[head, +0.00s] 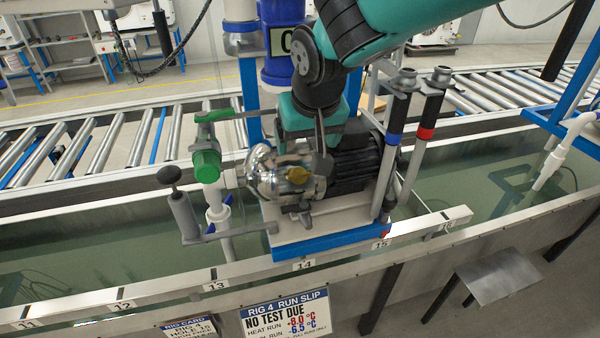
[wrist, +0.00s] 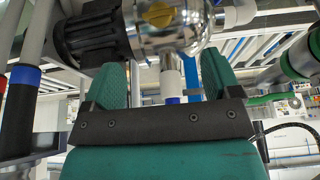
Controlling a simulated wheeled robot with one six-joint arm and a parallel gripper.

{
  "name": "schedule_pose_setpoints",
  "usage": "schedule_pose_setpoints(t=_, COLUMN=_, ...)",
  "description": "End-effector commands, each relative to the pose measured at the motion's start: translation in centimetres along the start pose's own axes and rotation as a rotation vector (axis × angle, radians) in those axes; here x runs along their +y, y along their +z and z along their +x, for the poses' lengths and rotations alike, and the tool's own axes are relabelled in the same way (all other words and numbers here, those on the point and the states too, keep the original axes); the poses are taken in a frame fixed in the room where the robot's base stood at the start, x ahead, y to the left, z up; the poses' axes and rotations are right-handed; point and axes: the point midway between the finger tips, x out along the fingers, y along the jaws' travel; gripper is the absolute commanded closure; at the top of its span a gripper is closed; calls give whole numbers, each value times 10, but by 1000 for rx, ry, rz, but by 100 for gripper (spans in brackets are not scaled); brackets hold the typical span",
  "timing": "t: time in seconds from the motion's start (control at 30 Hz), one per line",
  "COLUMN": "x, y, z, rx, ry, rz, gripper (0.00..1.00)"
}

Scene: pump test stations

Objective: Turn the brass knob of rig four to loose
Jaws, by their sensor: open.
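The brass knob (head: 297,175) is a small yellow wing-shaped piece on the front of the shiny steel pump head (head: 262,172). In the wrist view the knob (wrist: 159,15) is at the top edge, on the rounded metal housing. My gripper (head: 314,128) is above and behind the knob in the head view, over the pump. In the wrist view its two teal fingers (wrist: 163,78) are spread wide, with nothing clamped between them. The pump body lies beyond the fingertips, and the knob is apart from them. The knob's exact setting and any markings beside it are too small to read.
A dark finned motor (head: 357,168) joins the pump on a blue-edged base. A slip (head: 286,314) reads "RIG 4 RUN SLIP, NO TEST DUE".

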Motion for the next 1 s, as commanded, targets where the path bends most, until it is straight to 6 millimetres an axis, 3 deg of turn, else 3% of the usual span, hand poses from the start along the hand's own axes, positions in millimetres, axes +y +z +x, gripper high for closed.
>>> schedule_pose_setpoints(t=0.3, x=2, y=1, z=74, rx=-6, ry=2, rz=2, gripper=17)
schedule_pose_setpoints(t=0.5, x=2, y=0, z=110, rx=-3, ry=1, rz=2, gripper=17)
schedule_pose_setpoints(t=0.7, x=2, y=0, z=127, rx=-1, ry=0, rz=2, gripper=17)
schedule_pose_setpoints(t=1.0, x=2, y=0, z=130, rx=0, ry=0, rz=2, gripper=17)
